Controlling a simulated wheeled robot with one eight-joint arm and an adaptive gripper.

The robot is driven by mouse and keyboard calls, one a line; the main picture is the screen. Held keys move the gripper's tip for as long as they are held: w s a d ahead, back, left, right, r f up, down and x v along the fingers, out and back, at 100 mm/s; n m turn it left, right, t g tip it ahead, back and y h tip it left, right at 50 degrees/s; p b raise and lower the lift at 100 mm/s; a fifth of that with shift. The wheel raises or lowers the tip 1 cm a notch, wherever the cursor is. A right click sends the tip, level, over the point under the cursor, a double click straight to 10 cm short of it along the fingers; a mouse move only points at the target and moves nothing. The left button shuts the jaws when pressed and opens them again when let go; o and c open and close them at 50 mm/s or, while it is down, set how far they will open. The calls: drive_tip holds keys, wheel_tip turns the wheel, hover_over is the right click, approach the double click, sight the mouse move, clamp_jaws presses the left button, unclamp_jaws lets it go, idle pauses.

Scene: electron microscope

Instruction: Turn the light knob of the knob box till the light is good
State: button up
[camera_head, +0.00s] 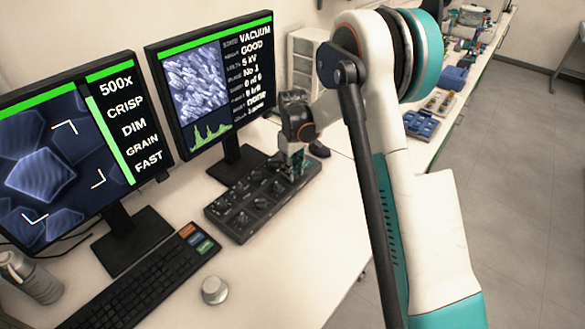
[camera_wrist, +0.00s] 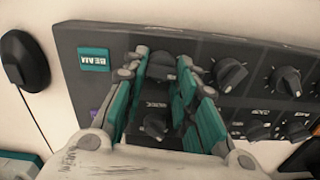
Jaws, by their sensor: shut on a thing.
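The black knob box (camera_head: 213,211) lies on the desk in front of the right monitor. It carries rows of dark knobs and also fills much of the wrist view (camera_wrist: 215,46). My gripper (camera_head: 297,168) points down at the box's far right end. In the wrist view its two fingers (camera_wrist: 163,72) are closed on a dark knob (camera_wrist: 162,63) near the box's edge, beside a teal BEAM button (camera_wrist: 95,60). I cannot read this knob's label. The left monitor (camera_head: 60,160) reads 500x, CRISP, DIM, GRAIN, FAST beside a picture of blue crystals.
The right monitor (camera_head: 215,85) reads VACUUM GOOD, 5 KV, with other lines. A keyboard (camera_head: 140,285), a round white knob (camera_head: 214,290) and a bottle (camera_head: 35,280) are on the desk. A black mouse (camera_wrist: 25,60) lies beside the box. Blue trays (camera_head: 420,124) stand farther back.

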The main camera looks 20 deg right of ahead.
drive_tip(key=m, duration=0.4)
drive_tip(key=shift+m, duration=0.3)
drive_tip(key=m, duration=0.4)
drive_tip(key=shift+d+p, duration=0.15)
drive_tip(key=shift+p, duration=0.15)
drive_tip(key=m, duration=0.9)
drive_tip(key=shift+s+d+m, duration=0.1)
drive_tip(key=shift+m, duration=0.6)
drive_tip(key=o, duration=1)
drive_tip(key=shift+o, duration=0.2)
drive_tip(key=shift+r, duration=0.1)
